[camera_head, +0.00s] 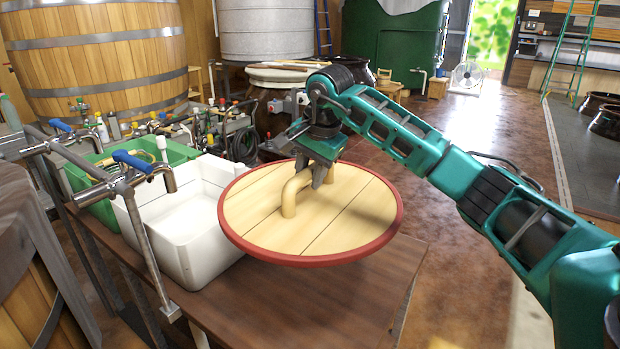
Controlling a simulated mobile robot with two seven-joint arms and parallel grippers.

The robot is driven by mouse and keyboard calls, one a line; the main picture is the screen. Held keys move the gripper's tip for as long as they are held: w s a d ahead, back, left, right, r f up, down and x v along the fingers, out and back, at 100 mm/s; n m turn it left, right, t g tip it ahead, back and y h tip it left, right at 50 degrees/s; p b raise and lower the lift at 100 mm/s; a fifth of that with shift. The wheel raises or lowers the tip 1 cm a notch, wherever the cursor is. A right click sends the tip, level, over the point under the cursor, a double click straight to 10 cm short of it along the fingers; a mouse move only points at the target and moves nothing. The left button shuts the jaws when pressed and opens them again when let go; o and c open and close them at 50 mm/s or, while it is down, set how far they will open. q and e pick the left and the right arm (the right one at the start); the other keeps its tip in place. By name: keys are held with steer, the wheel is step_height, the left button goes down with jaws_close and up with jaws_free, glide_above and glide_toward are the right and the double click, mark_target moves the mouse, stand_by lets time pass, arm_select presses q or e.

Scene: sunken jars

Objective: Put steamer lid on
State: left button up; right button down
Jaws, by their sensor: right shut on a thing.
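The steamer lid (345,218) is a round disc of pale wooden boards with a red rim and an arched wooden handle (289,196). It is at the middle of the head view, over the brown table, and looks roughly level. My right gripper (318,178) comes down from above and is shut on the lid's handle, at its far part. The underside of the lid is hidden, so I cannot tell whether it touches the table. No steamer is clearly recognisable in view. My left gripper is not in view.
The brown table (310,310) is bare in front of the lid. A white basin (185,225) stands close at the lid's left, with a green crate (95,175) behind it. Metal taps (125,180) with blue handles rise at the left. Open floor (480,130) lies at the right.

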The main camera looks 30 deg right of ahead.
step_height(320, 180, up, 9)
steer(key=p, duration=0.6)
steer(key=shift+f+p, duration=0.15)
steer(key=shift+p, duration=0.2)
arm_select(q)
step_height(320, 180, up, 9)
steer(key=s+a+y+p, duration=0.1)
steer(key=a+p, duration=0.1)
steer(key=p, duration=0.3)
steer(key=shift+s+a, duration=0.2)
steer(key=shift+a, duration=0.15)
arm_select(e)
step_height(320, 180, up, 6)
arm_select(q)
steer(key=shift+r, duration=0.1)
